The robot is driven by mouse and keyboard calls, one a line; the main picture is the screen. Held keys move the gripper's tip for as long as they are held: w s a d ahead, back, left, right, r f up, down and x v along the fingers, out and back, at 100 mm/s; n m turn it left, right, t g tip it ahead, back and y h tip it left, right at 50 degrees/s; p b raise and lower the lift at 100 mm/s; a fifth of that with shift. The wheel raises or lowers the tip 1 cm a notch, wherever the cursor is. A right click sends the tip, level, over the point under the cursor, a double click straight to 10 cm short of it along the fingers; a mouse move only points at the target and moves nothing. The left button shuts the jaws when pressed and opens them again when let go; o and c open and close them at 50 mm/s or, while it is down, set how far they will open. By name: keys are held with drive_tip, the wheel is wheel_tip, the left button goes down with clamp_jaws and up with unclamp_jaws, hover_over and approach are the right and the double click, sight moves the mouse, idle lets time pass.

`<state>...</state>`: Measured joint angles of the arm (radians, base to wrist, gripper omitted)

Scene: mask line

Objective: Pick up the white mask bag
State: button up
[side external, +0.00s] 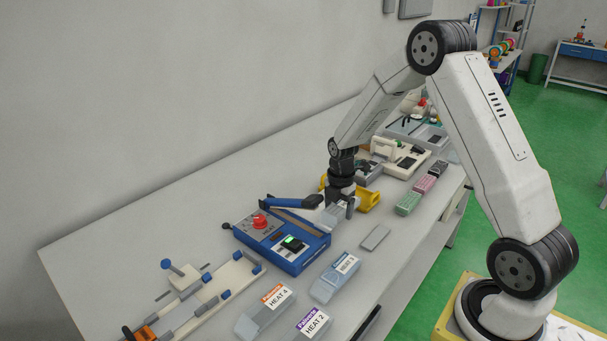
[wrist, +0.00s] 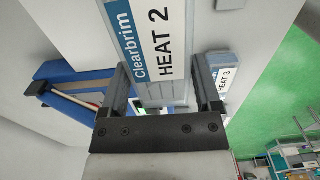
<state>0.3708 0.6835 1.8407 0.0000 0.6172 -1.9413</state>
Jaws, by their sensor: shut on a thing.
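My gripper (side external: 345,207) is shut on a pale grey-white bag (side external: 330,218), right beside the blue sealing machine (side external: 285,249). In the wrist view the bag (wrist: 174,91) lies between the two fingers of my gripper (wrist: 165,88). Its white label with a blue strip reads "Clearbrim HEAT 2" (wrist: 152,38). I cannot tell from these frames whether the bag touches the machine or the table.
The machine has a raised blue arm (side external: 292,203) and a red knob (side external: 259,221). A grey flat piece (side external: 376,237) lies on the table. Yellow (side external: 369,200), green (side external: 408,203) and pink (side external: 425,184) items stand behind. A jig (side external: 195,300) stands front left.

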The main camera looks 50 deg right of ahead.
drive_tip(key=s, duration=1)
drive_tip(key=shift+s, duration=0.2)
drive_tip(key=shift+d, duration=0.2)
drive_tip(key=shift+d, duration=1.8)
drive_tip(key=shift+r, duration=0.15)
drive_tip(key=shift+r, duration=2.4)
